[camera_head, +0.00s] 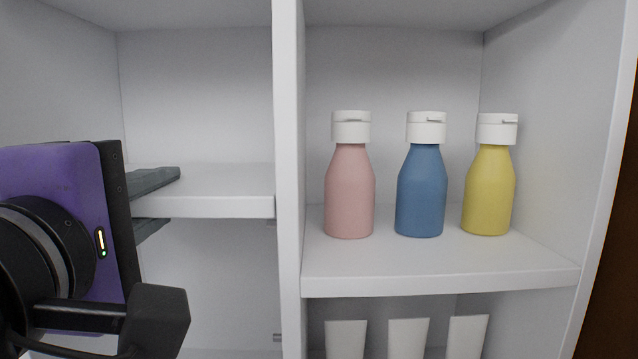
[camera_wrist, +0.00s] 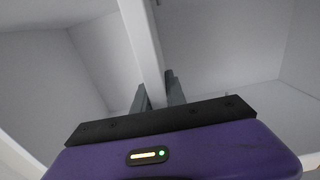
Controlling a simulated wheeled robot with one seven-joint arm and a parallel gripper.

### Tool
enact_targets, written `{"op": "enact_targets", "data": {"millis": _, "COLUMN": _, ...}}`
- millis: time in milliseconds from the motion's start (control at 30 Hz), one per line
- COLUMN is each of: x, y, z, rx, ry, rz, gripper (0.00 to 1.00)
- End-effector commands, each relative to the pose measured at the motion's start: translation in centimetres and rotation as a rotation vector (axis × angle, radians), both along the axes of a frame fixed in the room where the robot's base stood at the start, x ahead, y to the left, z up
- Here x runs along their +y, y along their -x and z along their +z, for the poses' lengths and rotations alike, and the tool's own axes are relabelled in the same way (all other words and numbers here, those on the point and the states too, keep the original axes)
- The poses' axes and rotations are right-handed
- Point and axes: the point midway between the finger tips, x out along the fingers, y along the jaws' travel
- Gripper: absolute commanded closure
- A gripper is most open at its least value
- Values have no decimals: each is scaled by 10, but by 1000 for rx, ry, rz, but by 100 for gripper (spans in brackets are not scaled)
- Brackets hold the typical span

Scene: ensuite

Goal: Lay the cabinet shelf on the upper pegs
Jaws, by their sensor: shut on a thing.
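The white cabinet shelf (camera_head: 218,205) is in the left compartment and looks level, its right end close to the divider. My gripper (camera_head: 168,198) is shut on its front edge near the left, one grey finger above the board and one below. In the wrist view the shelf (camera_wrist: 146,45) shows as a pale strip running between the fingers of my gripper (camera_wrist: 158,92). A small upper peg (camera_head: 271,222) shows on the divider just under the shelf; I cannot tell if they touch. A lower peg (camera_head: 277,337) shows further down. The left-side pegs are hidden.
The white upright divider (camera_head: 289,180) stands right of the shelf. The right compartment has a fixed shelf (camera_head: 440,284) with a pink bottle (camera_head: 349,190), a blue bottle (camera_head: 421,190) and a yellow bottle (camera_head: 488,190). White containers (camera_head: 408,338) stand below. Space above the held shelf is clear.

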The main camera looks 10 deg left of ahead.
Motion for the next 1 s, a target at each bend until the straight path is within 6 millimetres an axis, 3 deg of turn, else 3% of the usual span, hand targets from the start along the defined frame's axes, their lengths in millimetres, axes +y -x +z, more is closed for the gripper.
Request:
{"op": "enact_targets", "data": {"millis": 600, "x": 0, "y": 0, "z": -10, "rx": -2, "ry": -3, "rz": 0, "gripper": 100}}
{"op": "enact_targets", "data": {"millis": 633, "x": 0, "y": 0, "z": -10, "rx": -2, "ry": -3, "rz": 0, "gripper": 82}}
{"op": "enact_targets", "data": {"millis": 767, "x": 0, "y": 0, "z": -10, "rx": -1, "ry": -2, "rz": 0, "gripper": 58}}
{"op": "enact_targets", "data": {"millis": 1000, "x": 0, "y": 0, "z": -12, "rx": 3, "ry": 1, "rz": 0, "gripper": 58}}
